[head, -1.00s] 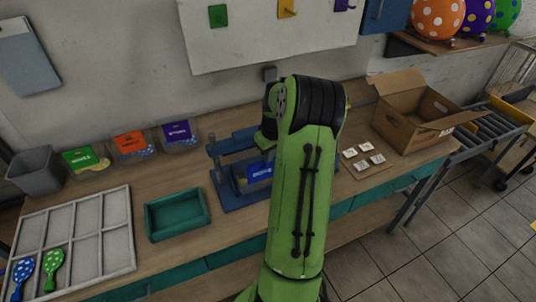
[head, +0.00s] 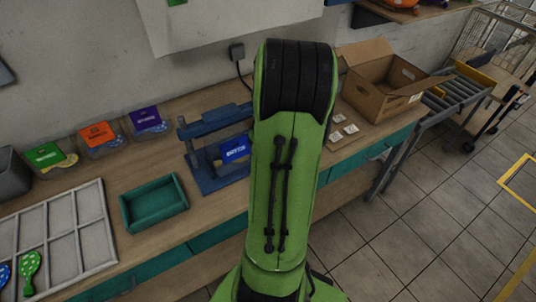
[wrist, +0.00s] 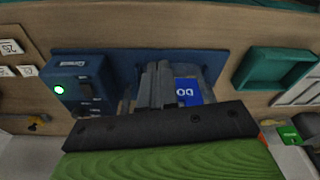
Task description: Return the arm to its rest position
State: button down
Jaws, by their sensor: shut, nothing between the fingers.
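My green arm stands raised in the middle of the head view, its black elbow joint in front of the workbench. My gripper (wrist: 160,84) shows only in the wrist view, which sees the bench upside down. Its grey fingers are together and hold nothing. Behind them is the blue press (wrist: 213,66), with a green light on its control box (wrist: 83,83). A blue card marked with white letters (wrist: 188,92) sits in the press, partly hidden by the fingers. In the head view the press (head: 210,122) stands left of my arm, which covers part of that area.
Several coloured packets stand in clear bins along the wall. An open cardboard box (head: 383,85) and small white cards (head: 342,128) are at the right.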

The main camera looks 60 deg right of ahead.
jog(key=shift+s+a, duration=0.2)
jog(key=shift+s, duration=0.7)
